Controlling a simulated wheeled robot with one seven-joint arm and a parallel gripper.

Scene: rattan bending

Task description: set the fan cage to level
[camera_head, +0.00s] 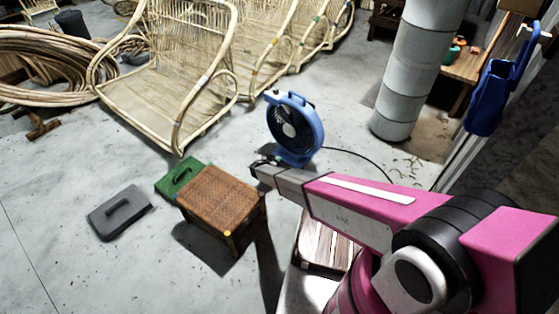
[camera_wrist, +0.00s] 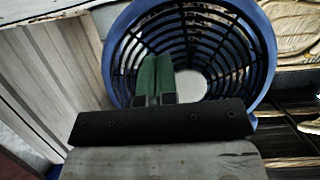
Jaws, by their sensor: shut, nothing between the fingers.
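A blue floor fan (camera_head: 294,130) stands on the concrete floor. Its round cage, with a blue rim and dark grille, faces left and towards me; its exact tilt is hard to tell. In the wrist view the fan cage (camera_wrist: 215,55) fills the upper middle, with a pale hub at its centre. My gripper (camera_head: 257,163) is just left of and below the fan in the head view. In the wrist view my gripper (camera_wrist: 157,62) has its green fingers together, empty, in front of the grille. Whether they touch it cannot be told.
Rattan chairs (camera_head: 165,75) stand behind. A thick pillar (camera_head: 412,70) is at right. A black cord (camera_head: 362,158) runs from the fan.

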